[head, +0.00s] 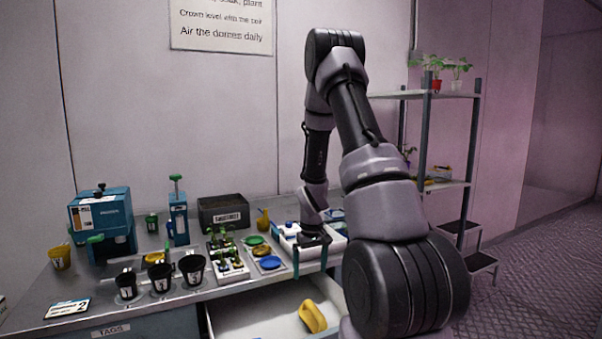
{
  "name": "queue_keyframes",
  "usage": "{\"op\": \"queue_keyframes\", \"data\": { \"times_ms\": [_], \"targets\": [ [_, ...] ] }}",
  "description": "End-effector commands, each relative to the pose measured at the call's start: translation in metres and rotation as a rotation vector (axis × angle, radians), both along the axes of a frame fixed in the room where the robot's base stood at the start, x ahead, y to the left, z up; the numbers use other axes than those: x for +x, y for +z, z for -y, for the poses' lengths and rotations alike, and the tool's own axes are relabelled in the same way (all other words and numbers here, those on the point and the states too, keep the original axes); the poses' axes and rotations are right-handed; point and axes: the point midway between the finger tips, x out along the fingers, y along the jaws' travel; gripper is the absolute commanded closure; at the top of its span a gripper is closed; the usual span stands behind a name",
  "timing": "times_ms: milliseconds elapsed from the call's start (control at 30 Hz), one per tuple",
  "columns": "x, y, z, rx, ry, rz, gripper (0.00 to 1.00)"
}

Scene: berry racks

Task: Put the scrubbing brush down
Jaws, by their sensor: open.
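My gripper (310,266) points down at the front edge of the bench, in front of a white tray. Its two teal fingers are apart, with nothing visible between them. A yellow object (312,316), which may be the scrubbing brush, lies in the open white drawer (255,322) below my gripper, apart from the fingers. Its shape is too small to name surely. The white tray (336,252) is partly hidden by my gripper and arm; a blue and white item (291,228) shows at its left.
Black pots (192,268), small dishes (269,263), a seedling tray (229,266) and a dark box (223,213) crowd the bench left of my gripper. A blue machine (101,217) stands further left. A shelf rack (425,140) and steps (478,262) stand at right.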

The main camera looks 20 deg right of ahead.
Motion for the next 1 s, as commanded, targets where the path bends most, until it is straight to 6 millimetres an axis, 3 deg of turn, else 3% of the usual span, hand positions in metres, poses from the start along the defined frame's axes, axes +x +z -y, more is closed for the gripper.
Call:
{"op": "queue_keyframes", "data": {
  "times_ms": [33, 233, 500, 700, 800, 1000],
  "targets": [
    [0.005, 0.033, -0.006, -0.001, -0.015, 0.04, 0.0],
    [-0.004, 0.143, -0.031, 0.024, -0.1, 0.154, 0.0],
    [-0.055, 0.266, -0.069, 0.093, -0.199, 0.305, 0.0],
    [-0.114, 0.333, -0.096, 0.169, -0.26, 0.409, 0.0],
    [-0.145, 0.356, -0.107, 0.21, -0.286, 0.454, 0.0],
    [-0.189, 0.379, -0.121, 0.273, -0.317, 0.508, 0.0]
  ]
}}
